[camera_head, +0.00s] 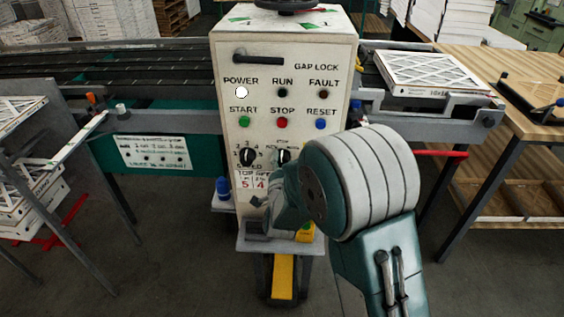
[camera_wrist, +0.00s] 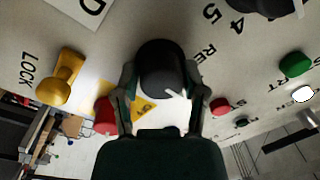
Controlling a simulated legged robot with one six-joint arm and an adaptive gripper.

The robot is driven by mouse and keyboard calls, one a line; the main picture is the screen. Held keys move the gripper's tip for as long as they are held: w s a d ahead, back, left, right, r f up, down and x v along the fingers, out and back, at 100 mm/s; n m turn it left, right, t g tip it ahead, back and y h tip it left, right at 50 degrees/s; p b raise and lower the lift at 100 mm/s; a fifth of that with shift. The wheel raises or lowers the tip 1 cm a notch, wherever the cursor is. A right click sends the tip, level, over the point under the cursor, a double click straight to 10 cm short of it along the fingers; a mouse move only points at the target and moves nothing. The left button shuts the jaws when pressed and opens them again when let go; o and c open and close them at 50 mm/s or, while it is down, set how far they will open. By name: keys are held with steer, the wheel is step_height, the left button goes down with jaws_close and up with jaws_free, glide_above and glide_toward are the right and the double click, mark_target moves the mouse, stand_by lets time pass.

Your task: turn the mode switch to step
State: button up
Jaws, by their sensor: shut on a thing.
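The mode switch is a black round knob (camera_wrist: 160,68) with a white pointer mark, seen large in the wrist view. The mark points down and right there. In the head view the right-hand black knob (camera_head: 282,156) on the control panel is partly covered by my arm, and its labels are mostly hidden. My gripper (camera_wrist: 158,76) has one finger on each side of the knob and is shut on it. In the head view the fingertips are hidden behind my wrist. Which mode the pointer stands at cannot be read.
A second black knob (camera_head: 248,157) sits just left of it. Above are green START (camera_head: 244,122), red STOP (camera_head: 282,123) and blue RESET (camera_head: 320,124) buttons. A yellow knob (camera_wrist: 66,76) marked LOCK shows in the wrist view. A wooden table (camera_head: 500,62) stands right.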

steer(key=shift+w+r, duration=0.1)
steer(key=shift+r, duration=0.1)
steer(key=o, duration=0.9)
steer(key=shift+o, duration=1.1)
steer(key=shift+w+f, duration=0.1)
steer(key=shift+f, duration=0.05)
steer(key=s, duration=1.2)
steer(key=shift+f, duration=0.35)
steer(key=shift+w, duration=0.1)
